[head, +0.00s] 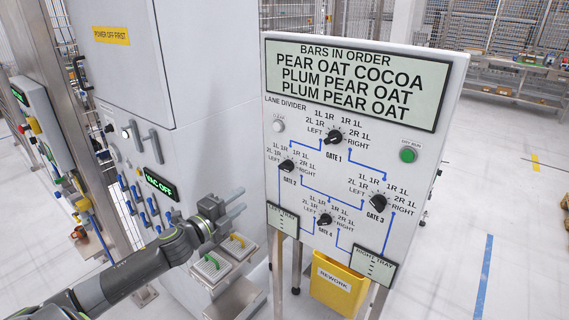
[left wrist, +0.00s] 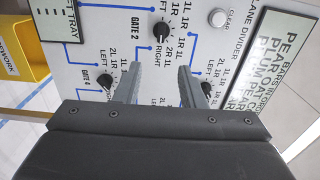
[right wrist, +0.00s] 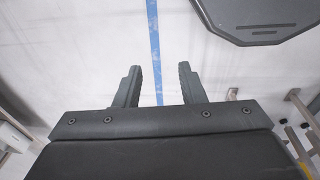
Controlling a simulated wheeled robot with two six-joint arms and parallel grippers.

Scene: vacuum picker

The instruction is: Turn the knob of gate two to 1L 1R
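The gate two knob (head: 287,165) is a black dial at the left of the white lane divider panel (head: 270,230). It also shows near the top of the left wrist view (left wrist: 162,30). I cannot tell for sure which label its pointer faces. My left gripper (head: 241,200) is open and empty, left of the panel and lower than this knob. In the left wrist view its fingers (left wrist: 164,68) are apart, with no knob between them. My right gripper (right wrist: 159,67) is open and empty over the floor, outside the head view.
The panel also has gate 1 (head: 335,136), gate 3 (head: 378,202) and gate 4 (head: 326,219) knobs, a white clear button (head: 279,126) and a green button (head: 408,155). A yellow rework bin (head: 338,286) hangs below. A grey machine (head: 200,90) stands left.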

